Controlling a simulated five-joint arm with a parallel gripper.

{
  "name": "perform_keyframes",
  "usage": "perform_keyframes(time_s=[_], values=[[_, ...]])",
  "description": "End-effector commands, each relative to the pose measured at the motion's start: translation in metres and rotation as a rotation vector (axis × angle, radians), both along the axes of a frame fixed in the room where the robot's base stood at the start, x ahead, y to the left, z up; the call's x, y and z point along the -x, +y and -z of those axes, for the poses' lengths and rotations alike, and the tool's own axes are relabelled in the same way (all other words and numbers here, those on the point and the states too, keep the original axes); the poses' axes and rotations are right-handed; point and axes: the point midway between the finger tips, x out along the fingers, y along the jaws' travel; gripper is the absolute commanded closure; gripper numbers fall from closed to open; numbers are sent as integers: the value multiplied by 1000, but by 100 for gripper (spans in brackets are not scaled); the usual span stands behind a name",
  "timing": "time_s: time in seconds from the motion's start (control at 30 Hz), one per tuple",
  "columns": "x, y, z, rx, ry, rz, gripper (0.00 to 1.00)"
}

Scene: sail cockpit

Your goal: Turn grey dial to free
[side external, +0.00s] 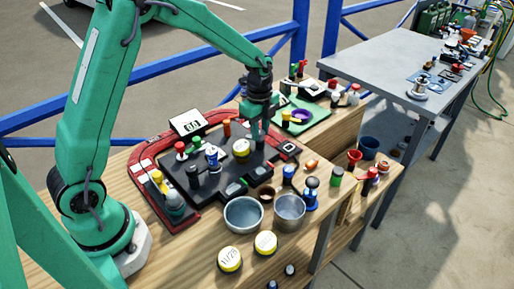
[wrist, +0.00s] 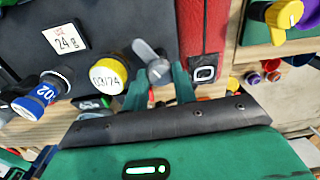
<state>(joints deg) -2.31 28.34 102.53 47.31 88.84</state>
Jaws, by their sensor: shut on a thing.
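The grey dial (wrist: 150,52) is a small grey knob with a bar-shaped grip, on the dark panel (wrist: 100,25) near its red edge. My gripper (wrist: 158,76) has its two green fingers on either side of the dial's grip and is shut on it. Part of the dial is hidden between the fingers. In the side view my gripper (side external: 262,135) points down at the back right part of the dark panel (side external: 210,184), and the dial cannot be made out there. I cannot read any "free" mark.
A yellow-topped jar (wrist: 108,73) stands just left of my gripper, with a blue cylinder (wrist: 35,98) farther left. A red border (wrist: 203,25) lies to the right. In the side view, two metal bowls (side external: 243,214) (side external: 289,211) and several small bottles crowd the wooden table's front.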

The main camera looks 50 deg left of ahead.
Motion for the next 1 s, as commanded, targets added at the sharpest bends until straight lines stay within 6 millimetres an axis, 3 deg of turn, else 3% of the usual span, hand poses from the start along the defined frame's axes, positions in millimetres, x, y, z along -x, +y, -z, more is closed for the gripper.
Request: perform_keyframes(time_s=[0.47, 0.5, 0.6, 1.0], values=[[1, 0, -1, -1, 2, 26, 96], [1, 0, -1, -1, 2, 25, 71], [1, 0, 0, -1, 1, 25, 52], [0, 0, -3, -1, -1, 23, 51]])
